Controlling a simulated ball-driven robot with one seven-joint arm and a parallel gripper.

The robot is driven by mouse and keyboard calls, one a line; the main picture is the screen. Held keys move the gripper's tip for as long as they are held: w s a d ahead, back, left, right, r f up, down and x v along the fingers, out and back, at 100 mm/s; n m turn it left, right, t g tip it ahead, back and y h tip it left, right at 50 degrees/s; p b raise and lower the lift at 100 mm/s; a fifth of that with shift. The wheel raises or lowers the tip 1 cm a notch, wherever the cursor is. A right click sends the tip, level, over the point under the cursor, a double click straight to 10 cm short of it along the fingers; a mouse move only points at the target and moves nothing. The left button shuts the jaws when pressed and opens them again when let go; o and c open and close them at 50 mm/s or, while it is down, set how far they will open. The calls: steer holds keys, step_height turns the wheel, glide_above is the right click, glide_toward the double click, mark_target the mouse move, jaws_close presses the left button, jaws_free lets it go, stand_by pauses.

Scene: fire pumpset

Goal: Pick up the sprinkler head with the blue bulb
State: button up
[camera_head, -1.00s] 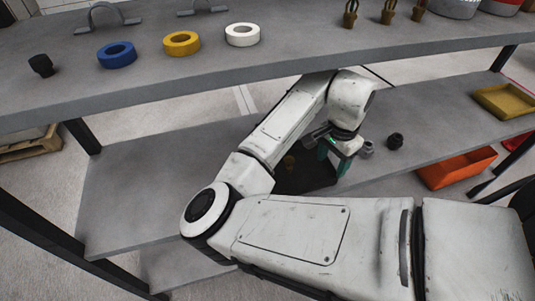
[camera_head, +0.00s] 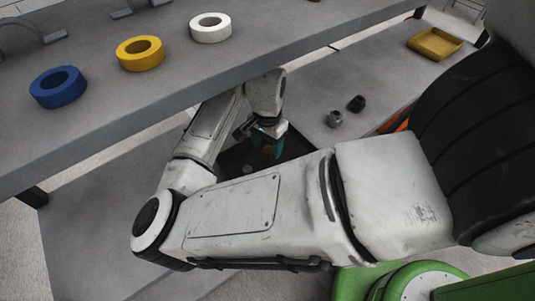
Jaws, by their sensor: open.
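My gripper (camera_head: 267,148) reaches down under the upper shelf, over a dark tray (camera_head: 297,143) on the lower shelf. Its teal fingers point downward into the tray area. A small brownish shape shows at the fingers, but it is too small and too covered to name or to tell whether it is touched. No sprinkler head with a blue bulb can be made out. My arm hides the near part of the tray.
Blue (camera_head: 58,87), yellow (camera_head: 140,53) and white (camera_head: 211,28) tape rolls lie on the upper shelf (camera_head: 110,110), whose edge is close to my arm. A grey fitting (camera_head: 335,118) and a black fitting (camera_head: 356,103) stand right of the tray. A yellow tray (camera_head: 435,43) lies farther back.

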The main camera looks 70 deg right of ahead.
mark_target(269, 149)
steer(key=f, duration=0.5)
steer(key=shift+s+d, duration=0.15)
steer(key=shift+s, duration=0.05)
steer(key=shift+c, duration=0.2)
steer(key=shift+r, duration=0.1)
steer(key=c, duration=1.1)
